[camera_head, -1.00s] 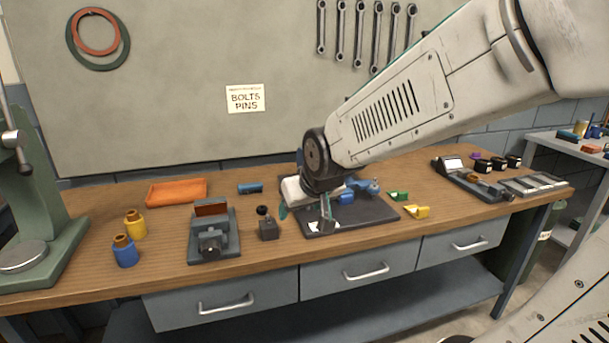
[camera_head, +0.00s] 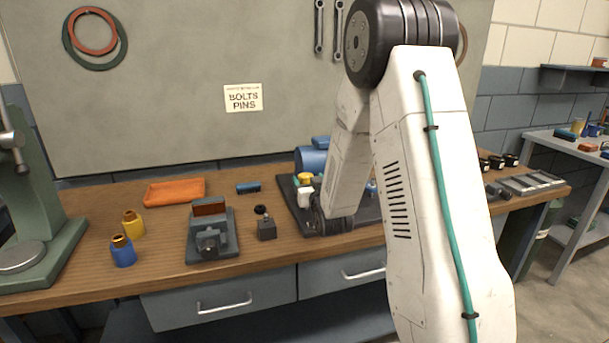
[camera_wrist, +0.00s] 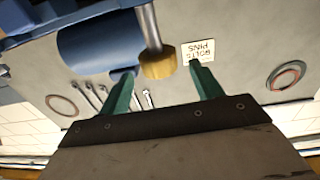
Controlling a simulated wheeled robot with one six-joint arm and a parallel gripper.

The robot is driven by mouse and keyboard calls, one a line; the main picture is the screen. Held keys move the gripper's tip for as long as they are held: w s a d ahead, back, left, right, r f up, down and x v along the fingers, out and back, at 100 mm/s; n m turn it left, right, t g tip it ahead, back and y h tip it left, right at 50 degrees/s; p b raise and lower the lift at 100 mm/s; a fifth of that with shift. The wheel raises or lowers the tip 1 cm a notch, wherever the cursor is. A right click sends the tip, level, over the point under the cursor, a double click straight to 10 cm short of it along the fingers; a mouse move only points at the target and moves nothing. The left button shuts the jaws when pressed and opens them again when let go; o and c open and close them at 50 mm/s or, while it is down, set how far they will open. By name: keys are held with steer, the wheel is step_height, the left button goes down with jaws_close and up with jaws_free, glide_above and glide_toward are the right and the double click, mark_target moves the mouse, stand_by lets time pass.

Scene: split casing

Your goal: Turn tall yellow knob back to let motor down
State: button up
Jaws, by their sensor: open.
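The tall yellow knob (camera_head: 305,178) stands on the dark base plate (camera_head: 285,195), in front of the blue motor (camera_head: 311,160). In the wrist view the yellow knob (camera_wrist: 158,63) is a ribbed cap on a grey shaft, beside the blue motor body (camera_wrist: 95,48). My gripper (camera_wrist: 161,69) is open, its two green fingers apart. The knob appears in the gap between the fingertips, with no contact visible; how deep it lies between them I cannot tell. In the head view my gripper (camera_head: 304,192) is close in front of the knob, its fingers mostly hidden.
My arm hides the right part of the base plate. A green press (camera_head: 45,225) stands far left.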

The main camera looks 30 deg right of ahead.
mark_target(304, 174)
steer(key=x, duration=0.5)
steer(key=shift+w, duration=0.2)
steer(key=c, duration=1)
